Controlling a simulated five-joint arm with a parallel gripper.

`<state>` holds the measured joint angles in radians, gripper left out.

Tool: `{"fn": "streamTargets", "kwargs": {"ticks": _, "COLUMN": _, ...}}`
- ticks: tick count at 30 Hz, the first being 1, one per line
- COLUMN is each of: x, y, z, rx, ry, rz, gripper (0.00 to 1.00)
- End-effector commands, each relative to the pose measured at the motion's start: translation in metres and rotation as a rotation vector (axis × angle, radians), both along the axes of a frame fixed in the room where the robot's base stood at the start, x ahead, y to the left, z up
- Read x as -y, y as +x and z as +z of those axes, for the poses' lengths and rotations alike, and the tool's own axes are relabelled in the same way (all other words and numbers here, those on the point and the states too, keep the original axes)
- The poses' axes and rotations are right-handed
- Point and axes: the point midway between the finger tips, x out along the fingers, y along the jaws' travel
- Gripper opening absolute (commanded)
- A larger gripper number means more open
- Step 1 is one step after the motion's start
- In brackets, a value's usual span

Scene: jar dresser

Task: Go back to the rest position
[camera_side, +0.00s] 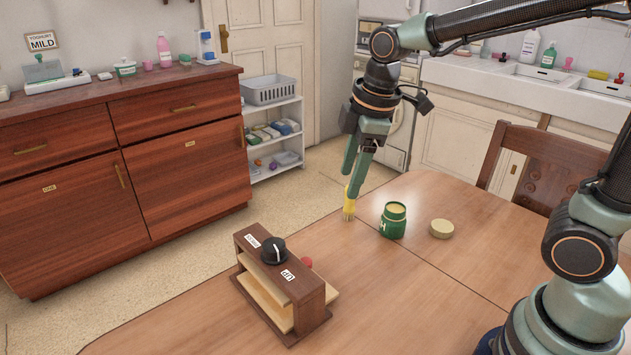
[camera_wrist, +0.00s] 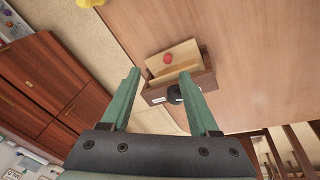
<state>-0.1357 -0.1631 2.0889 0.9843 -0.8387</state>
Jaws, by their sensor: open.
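My gripper (camera_side: 352,178) hangs over the far edge of the table, fingers pointing down. In the wrist view its two fingers (camera_wrist: 159,73) are spread apart with nothing held between them. A yellow object (camera_side: 349,203) shows just below the fingertips in the side view, and part of it shows at the top edge of the wrist view (camera_wrist: 90,2). I cannot tell from the side view whether it touches a finger. An open green jar (camera_side: 392,222) stands upright to the right of the gripper. A round beige lid (camera_side: 441,229) lies flat beside the jar.
A wooden box device (camera_side: 305,297) with a black knob and a red button stands at the table's left front; it shows in the wrist view too (camera_wrist: 205,80). A chair (camera_side: 540,165) stands behind the table. A dresser (camera_side: 130,165) stands at left. The table's middle is clear.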

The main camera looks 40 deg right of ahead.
Motion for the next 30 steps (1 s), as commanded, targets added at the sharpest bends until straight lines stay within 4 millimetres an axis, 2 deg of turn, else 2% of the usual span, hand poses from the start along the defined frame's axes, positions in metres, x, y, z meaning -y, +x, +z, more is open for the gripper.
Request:
{"fn": "streamTargets", "kwargs": {"ticks": 3, "x": 0.017, "y": -0.022, "z": 0.013, "rx": 0.070, "ry": 0.067, "rz": -0.252, "gripper": 0.61}}
{"fn": "streamTargets", "kwargs": {"ticks": 9, "x": 0.037, "y": -0.054, "z": 0.021, "rx": 0.165, "ry": 0.199, "rz": -0.640, "gripper": 0.61}}
{"fn": "streamTargets", "kwargs": {"ticks": 15, "x": 0.047, "y": -0.071, "z": 0.019, "rx": 0.218, "ry": 0.294, "rz": -0.869, "gripper": 0.61}}
{"fn": "streamTargets", "kwargs": {"ticks": 17, "x": 0.048, "y": -0.073, "z": 0.019, "rx": 0.223, "ry": 0.308, "rz": -0.903, "gripper": 0.81}}
{"fn": "streamTargets", "kwargs": {"ticks": 18, "x": 0.049, "y": -0.073, "z": 0.020, "rx": 0.223, "ry": 0.316, "rz": -0.921, "gripper": 0.96}}
{"fn": "streamTargets", "kwargs": {"ticks": 19, "x": 0.048, "y": -0.073, "z": 0.020, "rx": 0.220, "ry": 0.322, "rz": -0.937, "gripper": 1.00}}
{"fn": "streamTargets", "kwargs": {"ticks": 23, "x": 0.039, "y": -0.062, "z": 0.028, "rx": 0.170, "ry": 0.354, "rz": -1.049, "gripper": 1.00}}
{"fn": "streamTargets", "kwargs": {"ticks": 30, "x": 0.001, "y": -0.020, "z": 0.046, "rx": 0.004, "ry": 0.413, "rz": -1.475, "gripper": 1.00}}
